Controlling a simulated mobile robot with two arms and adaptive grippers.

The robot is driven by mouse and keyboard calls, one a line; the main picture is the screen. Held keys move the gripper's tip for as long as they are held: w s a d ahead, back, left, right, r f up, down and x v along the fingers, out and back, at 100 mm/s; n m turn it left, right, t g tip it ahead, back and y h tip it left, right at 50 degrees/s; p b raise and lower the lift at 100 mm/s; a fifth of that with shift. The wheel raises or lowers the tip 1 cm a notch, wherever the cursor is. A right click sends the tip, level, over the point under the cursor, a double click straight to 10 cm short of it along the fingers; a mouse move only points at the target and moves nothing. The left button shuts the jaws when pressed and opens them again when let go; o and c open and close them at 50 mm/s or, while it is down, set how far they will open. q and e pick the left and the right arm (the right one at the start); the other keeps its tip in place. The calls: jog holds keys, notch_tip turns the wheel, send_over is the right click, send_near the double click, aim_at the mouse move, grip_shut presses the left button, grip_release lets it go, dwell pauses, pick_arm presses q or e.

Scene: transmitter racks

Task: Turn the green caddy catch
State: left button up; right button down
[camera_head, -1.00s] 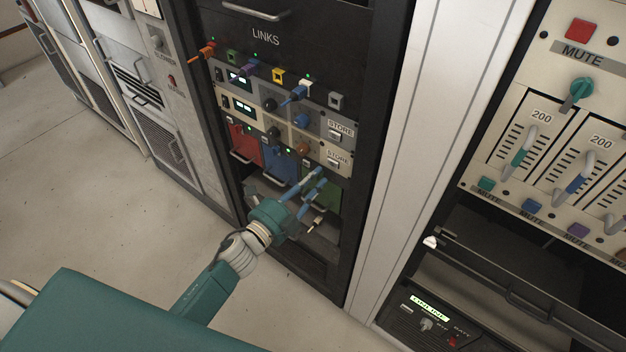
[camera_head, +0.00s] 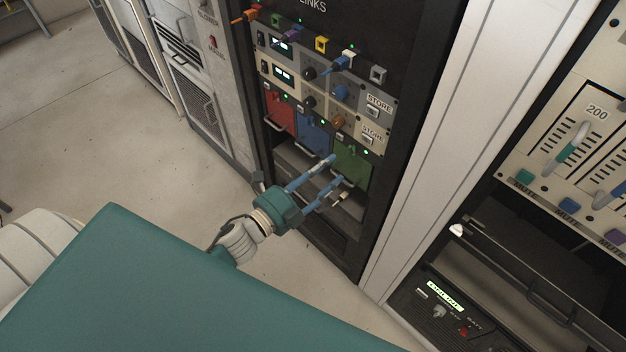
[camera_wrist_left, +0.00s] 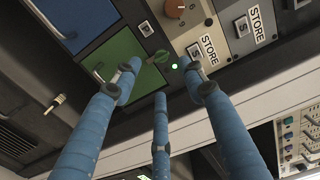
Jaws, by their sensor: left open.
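The green caddy (camera_head: 354,172) sits at the right end of the caddy row, low in the dark rack. Its green catch (camera_wrist_left: 146,57) shows in the left wrist view just above the caddy's upper edge, near a lit green lamp. My left gripper (camera_head: 336,170) is open and empty, its blue fingers pointing up toward the green caddy from the front. In the left wrist view its fingers (camera_wrist_left: 155,72) spread around the catch area, with the catch between the two upper fingertips. I cannot tell whether any finger touches the panel. My right gripper is not in view.
The blue caddy (camera_head: 313,136) and the red caddy (camera_head: 279,112) sit left of the green one. Above them is a panel with knobs and STORE buttons (camera_head: 373,136). A pale rack post (camera_head: 440,140) stands to the right. Open floor (camera_head: 130,150) lies left.

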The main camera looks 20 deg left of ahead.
pick_arm(q)
jog(key=v, duration=0.5)
dwell(0.4)
jog(key=s+a+f+n+g+y, duration=0.1)
jog(key=s+f+n+g+y, duration=0.2)
jog(key=f, duration=0.7)
jog(key=s+a+f+n+g+y, duration=0.15)
jog(key=s+f+n, duration=0.3)
jog(key=f, duration=0.65)
jog(key=s+a+f+n+g+y, duration=0.1)
jog(key=s+a+f+n+g, duration=0.2)
jog(key=f, duration=0.7)
jog(key=s+d+f+n+g, duration=0.1)
jog(key=s+f+n+g, duration=0.1)
jog(key=s+f, duration=0.4)
jog(key=s+d+f+n+g, duration=0.1)
jog(key=s+f+n+g, duration=0.2)
jog(key=s, duration=1)
jog(key=s+d+f+n+g, duration=0.1)
jog(key=s+f+n+g, duration=0.2)
jog(key=s+f, duration=0.6)
jog(key=shift+s+d+f+n+y, duration=0.2)
jog(key=shift+s+n+y, duration=0.15)
jog(key=shift+n, duration=0.3)
jog(key=shift+w+g, duration=0.1)
jog(key=shift+g, duration=0.15)
